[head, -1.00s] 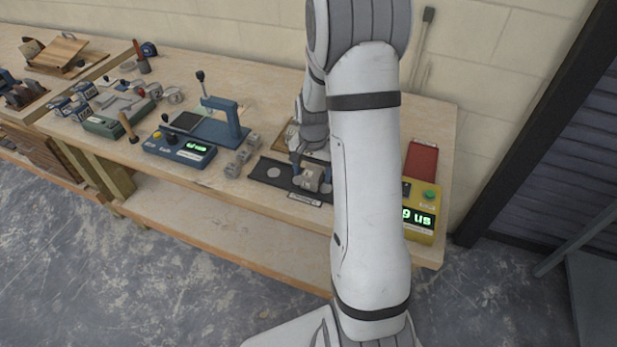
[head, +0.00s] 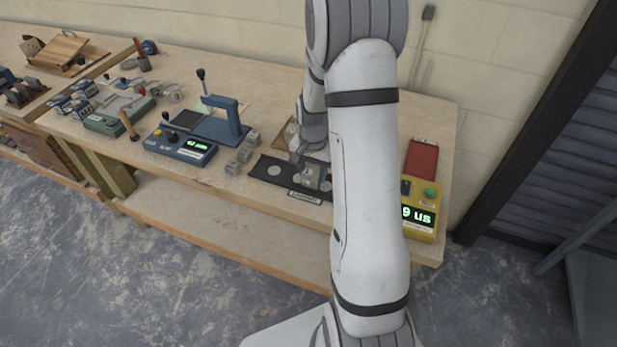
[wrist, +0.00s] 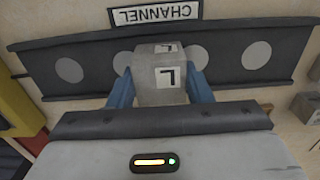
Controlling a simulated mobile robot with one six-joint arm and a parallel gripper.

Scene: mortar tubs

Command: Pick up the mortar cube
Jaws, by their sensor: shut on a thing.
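The mortar cube (wrist: 160,77) is grey with white labels marked "L" and sits between the blue fingers of my gripper (wrist: 160,88) in the wrist view. My gripper is shut on it. In the head view the gripper (head: 312,174) holds the cube (head: 310,177) at the black strip labelled "CHANNEL" (head: 268,179). The strip also shows in the wrist view (wrist: 93,65), with pale grey round spots on it. The cube covers part of the strip; I cannot tell whether it touches it. My arm hides the bench just to the right.
Several grey cubes (head: 243,155) stand left of the strip. A blue device (head: 181,147) with a green display is farther left. A yellow box (head: 420,215) with a display and a red pad (head: 421,160) are right of my arm. A wall stands behind the bench.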

